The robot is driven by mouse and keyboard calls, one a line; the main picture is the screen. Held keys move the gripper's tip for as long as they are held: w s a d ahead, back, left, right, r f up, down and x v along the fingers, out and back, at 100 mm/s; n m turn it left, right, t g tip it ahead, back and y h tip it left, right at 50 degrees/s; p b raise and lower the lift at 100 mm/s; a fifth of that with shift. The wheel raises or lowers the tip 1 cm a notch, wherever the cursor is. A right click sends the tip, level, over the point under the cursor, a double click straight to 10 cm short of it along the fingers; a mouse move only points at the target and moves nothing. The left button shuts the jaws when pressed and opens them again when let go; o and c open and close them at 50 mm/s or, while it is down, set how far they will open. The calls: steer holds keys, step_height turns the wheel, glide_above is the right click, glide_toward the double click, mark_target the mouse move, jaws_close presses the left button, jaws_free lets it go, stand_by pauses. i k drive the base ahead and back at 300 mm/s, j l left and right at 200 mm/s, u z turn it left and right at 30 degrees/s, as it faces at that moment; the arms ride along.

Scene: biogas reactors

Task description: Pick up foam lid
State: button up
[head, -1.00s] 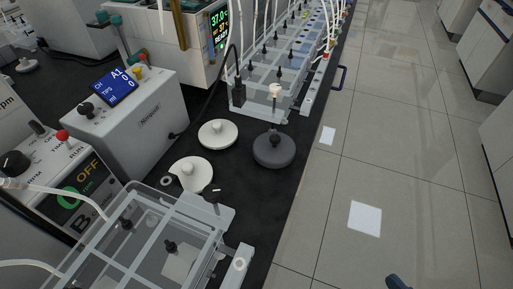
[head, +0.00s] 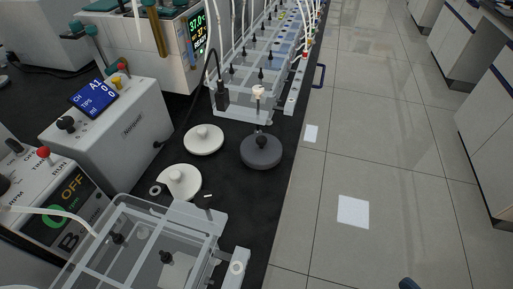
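Three round lid-like discs lie on the black bench top. One is dark grey with a black knob (head: 261,154), near the bench's right edge. A white disc with a white knob (head: 203,142) lies to its left. A second white knobbed disc (head: 181,184) lies nearer, behind the front clear tank. I cannot tell by material which one is the foam lid. All three lie apart from each other, and nothing holds them. My gripper is not recognisable in the view; only a small dark piece shows at the bottom edge, too cut off to identify.
A clear tank (head: 150,240) stands in front, and a long row of clear tanks (head: 240,103) stands behind the discs. A white pump box (head: 118,128) and a control unit (head: 45,205) stand left. A small ring (head: 155,190) lies nearby. The tiled floor (head: 380,150) on the right is open.

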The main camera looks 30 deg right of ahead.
mark_target(261, 151)
steer(key=u, duration=1.65)
steer(key=z, duration=1.65)
steer(key=k, duration=0.5)
